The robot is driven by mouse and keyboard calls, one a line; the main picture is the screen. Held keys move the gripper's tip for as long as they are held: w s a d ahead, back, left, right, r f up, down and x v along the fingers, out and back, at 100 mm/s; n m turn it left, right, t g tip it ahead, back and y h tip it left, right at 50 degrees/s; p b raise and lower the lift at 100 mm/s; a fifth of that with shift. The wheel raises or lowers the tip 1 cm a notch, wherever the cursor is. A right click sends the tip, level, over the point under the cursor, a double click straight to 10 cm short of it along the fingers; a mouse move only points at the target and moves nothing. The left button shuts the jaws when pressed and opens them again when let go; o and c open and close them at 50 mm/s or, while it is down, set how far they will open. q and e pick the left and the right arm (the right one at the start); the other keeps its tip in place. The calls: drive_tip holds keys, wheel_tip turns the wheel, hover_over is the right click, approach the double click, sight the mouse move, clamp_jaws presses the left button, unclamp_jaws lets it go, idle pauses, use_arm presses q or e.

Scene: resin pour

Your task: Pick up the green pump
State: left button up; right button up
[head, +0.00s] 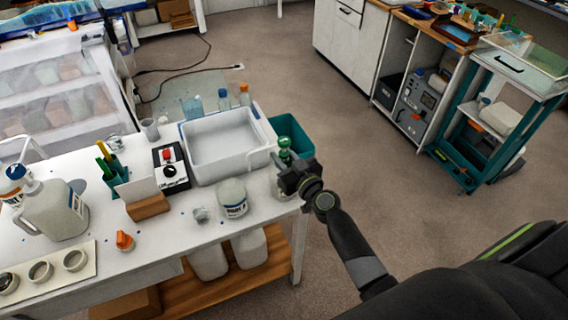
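The green pump (285,143) stands at the right end of the white work table, beside the white tub. Its green top shows, while its lower part is hidden behind my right gripper (287,164). My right gripper comes in from the lower right over the table's right edge and is right at the pump. Its fingers look spread, with the pump at or between them; I cannot tell whether they touch it. My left gripper is not in view.
A large white tub (222,145) stands just left of the pump, and a teal bin (303,139) is behind it. Open floor (390,200) lies to the right.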

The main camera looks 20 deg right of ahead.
clamp_jaws()
drive_tip(key=shift+r, duration=0.15)
wheel_tip(320, 180, up, 29)
drive_tip(key=p, duration=1.3)
drive_tip(key=shift+r+p, duration=0.15)
drive_tip(key=shift+p, duration=0.15)
idle(0.3)
